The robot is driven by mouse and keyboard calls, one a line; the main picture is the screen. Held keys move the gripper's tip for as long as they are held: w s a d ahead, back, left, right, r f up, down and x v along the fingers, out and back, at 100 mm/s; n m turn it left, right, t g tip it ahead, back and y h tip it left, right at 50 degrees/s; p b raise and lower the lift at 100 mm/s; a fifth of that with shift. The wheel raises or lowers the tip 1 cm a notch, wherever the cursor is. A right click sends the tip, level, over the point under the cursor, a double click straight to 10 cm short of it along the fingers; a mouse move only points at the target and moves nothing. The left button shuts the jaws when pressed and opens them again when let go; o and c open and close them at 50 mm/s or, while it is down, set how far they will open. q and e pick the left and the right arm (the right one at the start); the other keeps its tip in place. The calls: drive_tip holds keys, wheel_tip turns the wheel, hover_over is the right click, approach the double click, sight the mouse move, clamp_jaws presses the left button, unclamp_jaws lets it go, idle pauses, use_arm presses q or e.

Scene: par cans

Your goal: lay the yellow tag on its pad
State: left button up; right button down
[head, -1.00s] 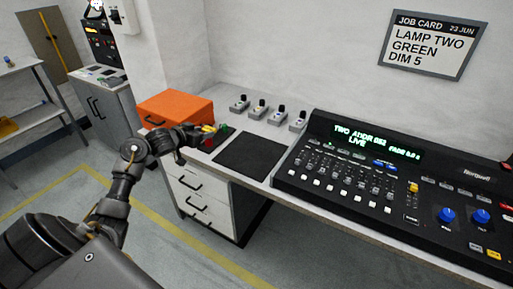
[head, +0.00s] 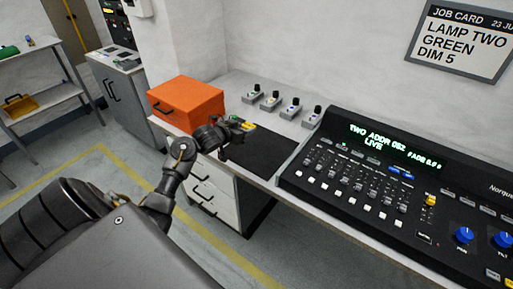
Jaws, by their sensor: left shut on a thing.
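My left gripper (head: 241,125) reaches in from the left and is shut on the yellow tag (head: 249,126). It holds the tag over the back left part of the black mat (head: 268,155), in front of the orange case. I cannot tell how high above the mat the tag is. A small green thing (head: 234,118) shows right behind the gripper, partly hidden. No pad that is clearly the yellow tag's own can be made out. My right gripper is not in view.
An orange case (head: 187,102) stands left of the mat. A lighting console (head: 370,175) with a lit display fills the right of the bench. A job card (head: 462,40) hangs on the wall.

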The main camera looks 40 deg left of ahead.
use_arm(q)
hover_over(255, 152)
wheel_tip(255, 152, down, 5)
drive_tip(key=shift+s+f, duration=0.1)
drive_tip(key=shift+f, duration=1.75)
drive_tip(key=shift+f, duration=0.2)
drive_tip(key=o, duration=0.9)
drive_tip(key=shift+o, duration=0.2)
